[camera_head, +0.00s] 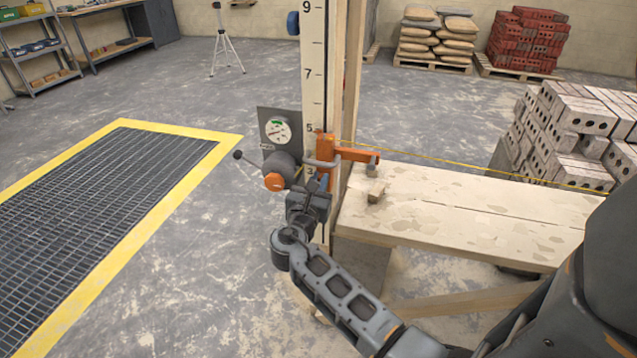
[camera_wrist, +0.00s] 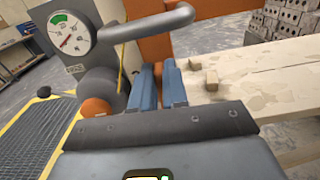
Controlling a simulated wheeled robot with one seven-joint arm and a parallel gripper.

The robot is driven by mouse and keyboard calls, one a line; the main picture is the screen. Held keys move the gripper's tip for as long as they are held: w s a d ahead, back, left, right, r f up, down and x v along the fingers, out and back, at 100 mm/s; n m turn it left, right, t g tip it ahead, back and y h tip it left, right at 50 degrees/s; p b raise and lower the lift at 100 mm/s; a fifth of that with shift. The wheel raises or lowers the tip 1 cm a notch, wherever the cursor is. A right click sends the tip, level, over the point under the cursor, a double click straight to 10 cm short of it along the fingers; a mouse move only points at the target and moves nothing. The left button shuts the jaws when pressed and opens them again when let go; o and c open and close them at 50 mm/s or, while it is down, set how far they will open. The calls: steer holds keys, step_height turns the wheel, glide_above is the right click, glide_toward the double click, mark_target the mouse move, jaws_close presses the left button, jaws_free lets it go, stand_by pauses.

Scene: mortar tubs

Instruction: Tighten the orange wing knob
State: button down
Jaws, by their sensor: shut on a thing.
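An orange clamp (camera_head: 350,152) sits on the tall numbered pole (camera_head: 313,70); its orange body also shows in the wrist view (camera_wrist: 152,52). A grey bent handle (camera_head: 322,163) sticks out from it, just above my fingers in the wrist view (camera_wrist: 146,25). My gripper (camera_head: 318,181) is at the clamp's lower front, its two blue fingers side by side in the wrist view (camera_wrist: 159,70). They are closed on a small part there, which I take to be the orange wing knob; the fingers hide it. A separate round orange cap (camera_head: 274,181) is left of my gripper.
A dial gauge (camera_head: 278,131) and a grey drum (camera_head: 279,167) are close on the left. A plank bench (camera_head: 470,208) with small wood blocks (camera_head: 376,191) is at the right. A yellow line (camera_head: 440,160) runs right towards stacked bricks (camera_head: 562,135). A yellow-edged floor grate (camera_head: 225,140) lies left.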

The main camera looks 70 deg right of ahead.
steer(key=shift+s+f+m+b, duration=0.3)
steer(key=shift+m+b, duration=1.9)
steer(key=shift+m, duration=0.65)
steer(key=shift+s+f+m+b, duration=0.15)
steer(key=shift+f+m+b, duration=0.15)
steer(key=shift+m+b, duration=2.25)
steer(key=shift+s+f+m+b, duration=0.3)
steer(key=shift+m+b, duration=1.55)
steer(key=shift+m, duration=1.35)
steer(key=shift+a+r, duration=0.1)
steer(key=c, duration=1)
jaws_free()
steer(key=shift+w, duration=0.1)
steer(key=shift+c, duration=0.2)
steer(key=shift+f, duration=0.25)
steer(key=shift+s, duration=0.2)
steer(key=a, duration=0.7)
steer(key=shift+s+a, duration=0.25)
steer(key=shift+a, duration=0.05)
steer(key=shift+t, duration=0.3)
